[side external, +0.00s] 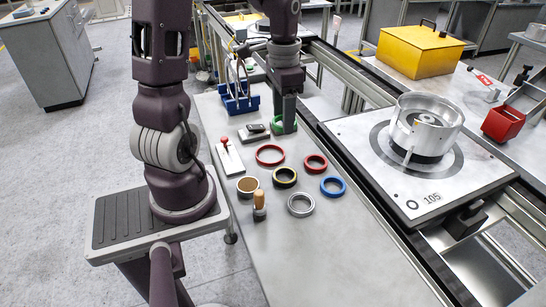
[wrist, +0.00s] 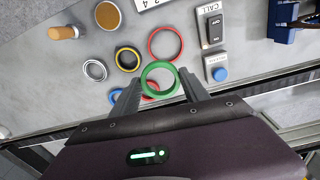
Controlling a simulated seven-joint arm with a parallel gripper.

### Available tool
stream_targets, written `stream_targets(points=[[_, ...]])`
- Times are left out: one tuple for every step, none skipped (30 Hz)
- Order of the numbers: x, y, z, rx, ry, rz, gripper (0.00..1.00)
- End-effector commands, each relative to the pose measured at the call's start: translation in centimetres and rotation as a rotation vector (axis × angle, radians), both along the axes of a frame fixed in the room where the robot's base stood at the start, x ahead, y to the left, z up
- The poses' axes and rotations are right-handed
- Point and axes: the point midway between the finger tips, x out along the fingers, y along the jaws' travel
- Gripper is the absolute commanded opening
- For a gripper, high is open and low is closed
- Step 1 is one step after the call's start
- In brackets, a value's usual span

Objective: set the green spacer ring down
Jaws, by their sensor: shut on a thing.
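The green spacer ring (side external: 275,123) is between the fingers of my gripper (side external: 284,122) in the side external view, at the far part of the bench, just right of the switch box. In the wrist view the green ring (wrist: 146,78) is gripped by its outside between the two fingers of my gripper (wrist: 159,82). My gripper is shut on it. In that view the ring partly covers a small red ring (wrist: 151,97). The dark finger hides part of the green ring in the side view. I cannot tell its exact height above the bench.
A switch box (side external: 254,134) and blue rack (side external: 240,105) stand nearby. The near bench is clear.

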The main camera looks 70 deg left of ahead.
Motion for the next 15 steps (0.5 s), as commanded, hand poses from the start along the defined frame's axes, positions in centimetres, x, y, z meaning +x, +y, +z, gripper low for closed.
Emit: stream_targets(points=[[-1.0,0.8,0.4,0.007,0.000,0.002,0.09],[-1.5,1.1,0.5,0.010,0.002,-0.003,0.09],[-2.0,1.5,0.7,0.014,0.006,-0.009,0.09],[-2.4,1.7,0.8,0.016,0.008,-0.013,0.09],[-2.6,1.8,0.7,0.017,0.009,-0.016,0.09],[-2.8,1.9,0.3,0.017,0.012,-0.018,0.09],[-2.9,1.9,-0.3,0.016,0.015,-0.020,0.09],[-3.0,1.9,-1.0,0.016,0.015,-0.022,0.09],[-3.0,1.8,-2.0,0.013,0.017,-0.023,0.09],[-3.0,1.8,-2.7,0.014,0.017,-0.023,0.09],[-3.0,1.8,-3.3,0.014,0.017,-0.023,0.09],[-3.0,1.8,-4.0,0.015,0.015,-0.023,0.09],[-2.9,1.8,-4.5,0.015,0.013,-0.023,0.09],[-2.9,1.9,-4.9,0.016,0.014,-0.022,0.09],[-2.9,1.8,-5.8,0.016,0.015,-0.022,0.09]])
